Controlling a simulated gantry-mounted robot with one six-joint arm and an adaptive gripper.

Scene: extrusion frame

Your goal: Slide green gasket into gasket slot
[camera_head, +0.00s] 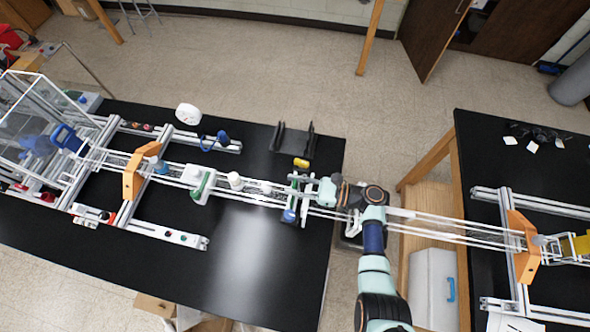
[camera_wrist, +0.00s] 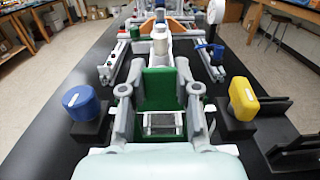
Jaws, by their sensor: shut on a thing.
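My gripper (camera_wrist: 160,72) is shut on a green, plate-like piece, the green gasket (camera_wrist: 158,92), which shows between the two grey fingers in the wrist view. In the head view my gripper (camera_head: 308,188) is above the right part of the near black table, over the rails, and the gasket is mostly hidden there. To its left, a white block with a green curved part (camera_head: 201,186) sits across the rails. I cannot tell which part is the gasket slot, or whether the gasket touches anything beneath it.
A yellow knob (camera_wrist: 243,98) and a blue knob (camera_wrist: 82,102) stand on black mounts on either side of my gripper. A black bracket (camera_head: 292,140) stands behind. White cylinders (camera_head: 236,181) and an orange support (camera_head: 133,176) are farther left along the rails. The table front (camera_head: 260,270) is clear.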

